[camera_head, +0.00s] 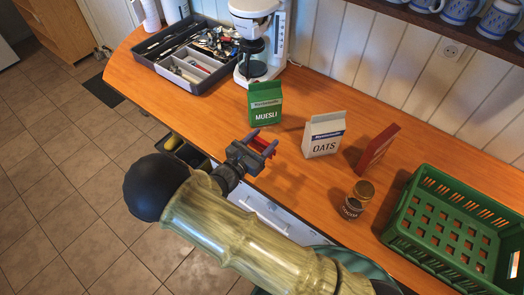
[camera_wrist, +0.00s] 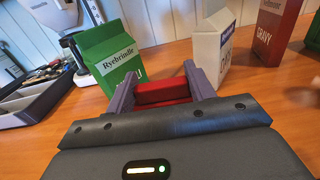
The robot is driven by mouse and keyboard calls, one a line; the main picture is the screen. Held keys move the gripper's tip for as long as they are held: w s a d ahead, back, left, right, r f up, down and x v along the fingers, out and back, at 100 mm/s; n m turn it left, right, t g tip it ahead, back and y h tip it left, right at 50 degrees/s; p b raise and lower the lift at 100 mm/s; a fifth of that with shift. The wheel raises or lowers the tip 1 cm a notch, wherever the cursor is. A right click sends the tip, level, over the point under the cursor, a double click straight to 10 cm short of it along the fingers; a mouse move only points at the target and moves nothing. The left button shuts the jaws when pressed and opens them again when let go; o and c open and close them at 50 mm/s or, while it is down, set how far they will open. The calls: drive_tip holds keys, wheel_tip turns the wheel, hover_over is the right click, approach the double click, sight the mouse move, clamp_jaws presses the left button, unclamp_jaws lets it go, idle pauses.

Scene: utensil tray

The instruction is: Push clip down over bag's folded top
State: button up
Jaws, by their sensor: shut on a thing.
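My gripper (camera_head: 263,142) is over the counter, in front of the bags, shut on a red clip (camera_wrist: 163,92). The clip lies crosswise between the two fingers, apart from every bag. A green MUESLI bag (camera_head: 265,112) stands upright beyond the gripper; it also shows at left in the wrist view (camera_wrist: 108,62). A white OATS bag (camera_head: 322,146) stands to its right, and it shows right of centre in the wrist view (camera_wrist: 211,45). A red bag (camera_head: 376,150) stands farther right. Which bag the task means cannot be told.
A jar (camera_head: 357,200) stands in front of the red bag. A green crate (camera_head: 402,212) fills the right end of the counter (camera_head: 205,117). A coffee maker (camera_head: 243,75) and a dark utensil tray (camera_head: 150,62) are at the back left. The wood between gripper and bags is clear.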

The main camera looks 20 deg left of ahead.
drive_tip(key=shift+r, duration=1)
